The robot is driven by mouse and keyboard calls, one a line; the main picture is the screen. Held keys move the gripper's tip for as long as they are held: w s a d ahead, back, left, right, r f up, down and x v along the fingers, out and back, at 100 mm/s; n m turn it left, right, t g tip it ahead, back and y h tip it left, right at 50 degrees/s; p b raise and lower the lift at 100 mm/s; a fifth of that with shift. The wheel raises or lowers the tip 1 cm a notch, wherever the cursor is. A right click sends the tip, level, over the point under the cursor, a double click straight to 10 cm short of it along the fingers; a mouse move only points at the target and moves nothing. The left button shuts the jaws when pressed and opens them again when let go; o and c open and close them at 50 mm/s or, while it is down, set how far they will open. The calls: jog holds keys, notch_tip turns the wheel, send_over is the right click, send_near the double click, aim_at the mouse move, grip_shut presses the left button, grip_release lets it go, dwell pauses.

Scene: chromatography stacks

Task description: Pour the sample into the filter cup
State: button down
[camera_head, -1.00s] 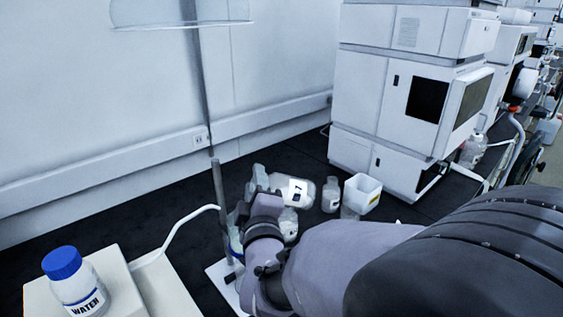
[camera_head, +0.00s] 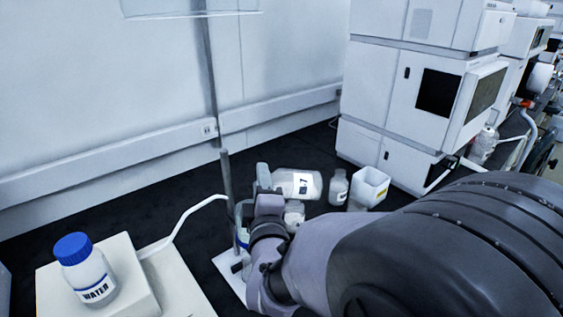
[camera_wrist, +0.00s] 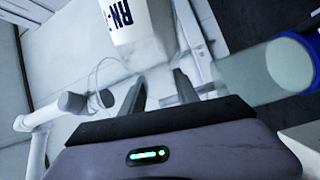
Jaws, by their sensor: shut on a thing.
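The sample bottle (camera_head: 312,187), translucent with a white label, lies nearly level in the head view, held above the bench. My gripper (camera_head: 264,180) is shut on it at its left end. In the wrist view the labelled bottle (camera_wrist: 143,38) shows past the fingertips of my gripper (camera_wrist: 160,88). A clear cylinder with a blue rim (camera_wrist: 255,75), probably the filter cup, is at the right of the wrist view, apart from the fingers. In the head view a bluish vessel (camera_head: 242,238), mostly hidden by my arm, stands beside the metal rod. No stream of liquid can be made out.
A vertical rod (camera_head: 227,190) stands just left of my gripper. Another bottle (camera_head: 294,215) is below the held one. A water bottle (camera_head: 88,270) stands at left front.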

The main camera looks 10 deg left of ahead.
jog(key=shift+a+f+n, duration=0.2)
jog(key=shift+f+n, duration=0.35)
jog(key=shift+n, duration=0.05)
dwell(0.3)
jog(key=shift+s+a+f+n, duration=0.1)
jog(key=shift+a+f+n, duration=0.05)
jog(key=shift+f+n, duration=0.4)
jog(key=shift+r, duration=0.1)
jog(key=shift+a+n, duration=0.1)
jog(key=shift+n, duration=0.55)
jog(key=shift+s, duration=0.1)
